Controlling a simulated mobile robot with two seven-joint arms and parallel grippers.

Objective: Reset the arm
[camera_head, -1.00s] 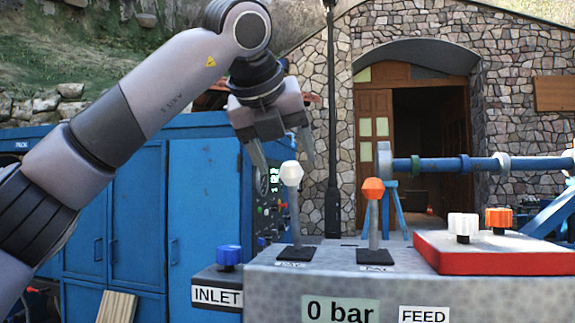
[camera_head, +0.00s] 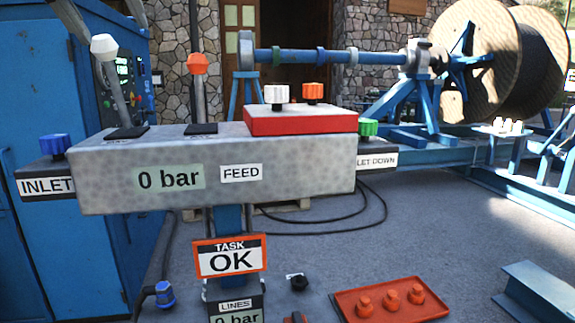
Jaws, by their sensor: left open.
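Neither of my grippers shows in the head view now, and no part of my arms shows either. The grey control block (camera_head: 260,178) stands in front of me with a "0 bar" display (camera_head: 169,177). A white-topped lever (camera_head: 108,65) and an orange-topped lever (camera_head: 199,80) stand up from it, with nothing touching them. A red plate (camera_head: 300,122) on its right part carries a white knob (camera_head: 276,95) and an orange knob (camera_head: 313,92). A sign (camera_head: 229,256) below reads "TASK OK".
A blue knob (camera_head: 54,145) is at the inlet and a green knob (camera_head: 369,128) is at the let-down side. A red tray (camera_head: 393,303) holds several red fittings. A blue cabinet (camera_head: 60,90) stands left. A cable reel (camera_head: 483,65) stands at the back right.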

